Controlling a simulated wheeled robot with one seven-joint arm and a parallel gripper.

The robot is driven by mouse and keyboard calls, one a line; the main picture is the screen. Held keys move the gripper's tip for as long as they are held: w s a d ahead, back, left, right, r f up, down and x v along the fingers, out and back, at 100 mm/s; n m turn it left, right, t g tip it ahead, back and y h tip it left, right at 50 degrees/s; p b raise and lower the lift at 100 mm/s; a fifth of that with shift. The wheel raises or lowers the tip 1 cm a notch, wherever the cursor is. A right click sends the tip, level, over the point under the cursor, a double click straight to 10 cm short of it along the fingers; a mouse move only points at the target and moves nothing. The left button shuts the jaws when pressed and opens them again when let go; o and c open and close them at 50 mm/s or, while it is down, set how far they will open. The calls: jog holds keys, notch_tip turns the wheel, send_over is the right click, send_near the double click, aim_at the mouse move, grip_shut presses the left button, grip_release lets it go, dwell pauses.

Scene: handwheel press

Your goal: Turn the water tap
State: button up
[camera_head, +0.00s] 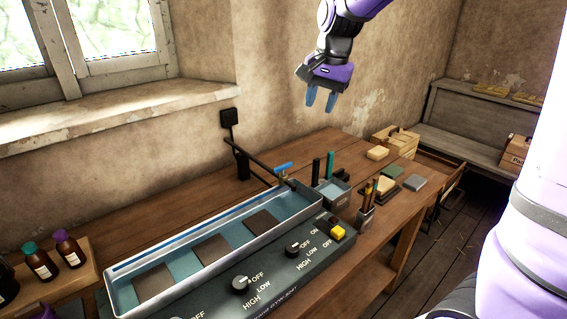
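The water tap has a blue handle (284,168) on a dark pipe (256,160) that comes from a black wall fitting. It sits over the far right end of a long metal trough (197,247). My gripper (320,101) hangs above the table, higher than the tap and a little to its right in the picture. Its two blue fingers point down and are apart, with nothing between them. The gripper is clear of the tap.
The trough holds water and several dark plates. Its front panel (262,281) carries black knobs. Right of the tap stand a small blue container (333,193) with upright tools and a brush cup (366,214). Bottles (67,249) stand at the left. The air around my gripper is free.

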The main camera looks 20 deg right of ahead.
aim_at(283, 165)
jog(key=w+a+f+m+g+h, duration=0.1)
jog(key=w+a+f+m, duration=0.1)
jog(key=w+f, duration=0.5)
jog(key=w+a+f+m+g, duration=0.1)
jog(key=w+a+f+m, duration=0.15)
jog(key=w+f, duration=0.4)
jog(key=shift+m, duration=0.25)
jog(key=f, duration=0.7)
jog(key=w+f, duration=0.1)
jog(key=f, duration=0.2)
jog(key=shift+f, duration=0.35)
grip_shut()
